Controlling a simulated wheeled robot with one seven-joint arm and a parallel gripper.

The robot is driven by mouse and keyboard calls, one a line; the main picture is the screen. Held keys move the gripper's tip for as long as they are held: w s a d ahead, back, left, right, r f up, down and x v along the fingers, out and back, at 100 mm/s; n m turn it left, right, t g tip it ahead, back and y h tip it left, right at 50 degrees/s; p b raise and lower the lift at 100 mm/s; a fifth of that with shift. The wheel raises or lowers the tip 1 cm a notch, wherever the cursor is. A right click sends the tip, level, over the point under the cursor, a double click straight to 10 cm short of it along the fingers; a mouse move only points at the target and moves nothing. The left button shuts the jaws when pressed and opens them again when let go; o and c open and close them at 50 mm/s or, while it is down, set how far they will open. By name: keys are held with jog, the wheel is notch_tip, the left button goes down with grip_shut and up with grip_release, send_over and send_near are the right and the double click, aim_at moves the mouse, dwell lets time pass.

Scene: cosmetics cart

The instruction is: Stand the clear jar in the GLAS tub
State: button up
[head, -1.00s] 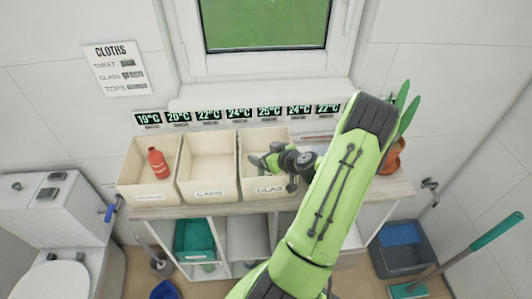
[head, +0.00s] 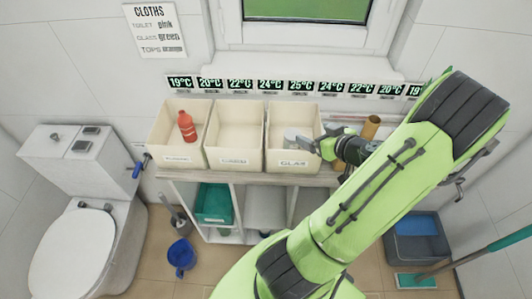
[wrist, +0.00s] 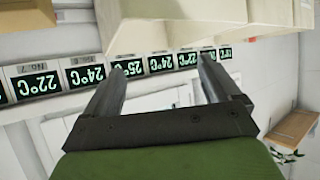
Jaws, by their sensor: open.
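The GLAS tub (head: 292,164) is the rightmost of three cream tubs on the shelf. A pale, see-through jar (head: 291,135) stands inside it, near the middle, and looks upright; its base is hidden by the tub's front wall. My gripper (head: 318,147) is at the tub's right front corner, apart from the jar. In the wrist view my gripper (wrist: 160,85) has its two fingers spread with nothing between them. The jar cannot be made out in the wrist view.
A red bottle (head: 187,127) stands in the left tub (head: 178,160). The middle CARD tub (head: 233,160) looks empty. A brown cylinder (head: 371,127) stands right of my gripper. Temperature displays (head: 270,84) line the wall behind.

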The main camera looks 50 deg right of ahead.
jog(key=w+a+r+n+g+y, duration=0.2)
jog(key=w+a+r+n+g, duration=0.15)
jog(key=a, duration=0.75)
jog(key=w+a+r+n+g+y, duration=0.25)
jog(key=w+a, duration=0.25)
jog(key=a, duration=0.6)
jog(key=s+a+r+m+h, duration=0.1)
jog(key=s+a+r+m, duration=0.1)
jog(key=s+a+r, duration=0.5)
jog(key=s+a, duration=0.3)
jog(key=shift+s+a+r+m, duration=0.15)
jog(key=shift+s+r+m, duration=0.25)
